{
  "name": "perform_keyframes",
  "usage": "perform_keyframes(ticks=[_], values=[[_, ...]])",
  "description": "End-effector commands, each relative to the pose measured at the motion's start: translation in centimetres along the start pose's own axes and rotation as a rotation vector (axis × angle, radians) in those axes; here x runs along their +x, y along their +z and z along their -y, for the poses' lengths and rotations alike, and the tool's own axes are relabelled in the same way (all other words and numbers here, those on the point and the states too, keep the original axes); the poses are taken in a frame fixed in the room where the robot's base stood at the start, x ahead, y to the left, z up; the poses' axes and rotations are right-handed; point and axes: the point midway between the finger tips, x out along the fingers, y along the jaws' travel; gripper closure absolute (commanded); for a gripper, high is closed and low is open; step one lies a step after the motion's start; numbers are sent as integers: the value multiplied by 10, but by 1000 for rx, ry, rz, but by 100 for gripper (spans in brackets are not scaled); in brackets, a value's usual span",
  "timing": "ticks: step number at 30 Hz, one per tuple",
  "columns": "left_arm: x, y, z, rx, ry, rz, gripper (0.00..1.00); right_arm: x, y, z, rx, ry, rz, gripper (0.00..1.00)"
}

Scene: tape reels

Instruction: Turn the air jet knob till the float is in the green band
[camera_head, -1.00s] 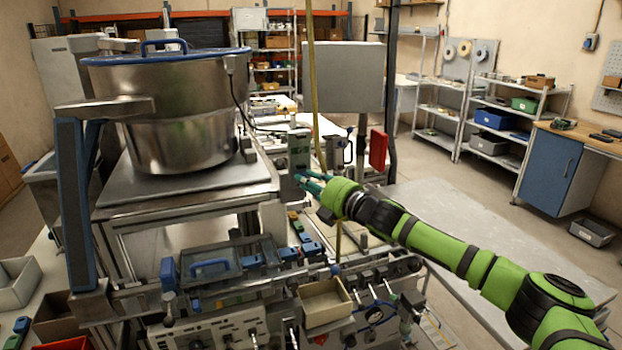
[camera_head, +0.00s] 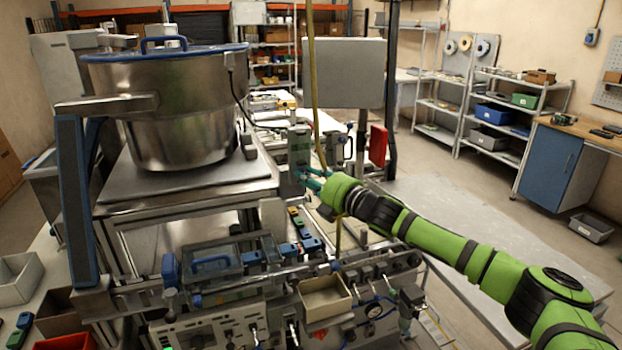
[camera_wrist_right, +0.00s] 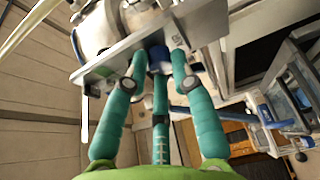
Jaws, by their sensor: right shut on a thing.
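My right gripper (camera_head: 307,180) reaches from the right to the upright grey unit (camera_head: 299,150) beside the large metal bowl. In the right wrist view my teal fingers (camera_wrist_right: 157,65) close around a small blue knob (camera_wrist_right: 158,56) under the edge of a pale metal plate (camera_wrist_right: 125,56). Most of the knob is hidden by the fingers. The upright unit has a greenish face in the head view, but the float and the green band are too small to make out. My left gripper is not in view.
The large steel bowl (camera_head: 180,125) with a blue rim stands left of the unit. A yellow hose (camera_head: 313,80) hangs close beside my right gripper. An open tray (camera_head: 325,300) sits at the front of the machine. A bare grey table top (camera_head: 450,225) lies to the right.

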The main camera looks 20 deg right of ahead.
Motion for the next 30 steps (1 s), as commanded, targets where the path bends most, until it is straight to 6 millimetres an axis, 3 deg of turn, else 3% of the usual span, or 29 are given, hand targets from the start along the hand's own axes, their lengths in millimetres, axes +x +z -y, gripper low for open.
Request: perform_keyframes(ticks=[1, 15, 16, 17, 30], values=[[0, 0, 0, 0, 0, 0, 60, 1, -7, 7, 3, -10, -12, 100], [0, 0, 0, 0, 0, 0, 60, 1, -7, 8, 4, -11, -12, 100], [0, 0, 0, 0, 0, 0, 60, 1, -7, 8, 4, -11, -12, 62], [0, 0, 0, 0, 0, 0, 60, 1, -7, 8, 4, -11, -12, 52], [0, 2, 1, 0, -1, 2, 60, -6, -2, 4, 2, -6, -4, 52]])
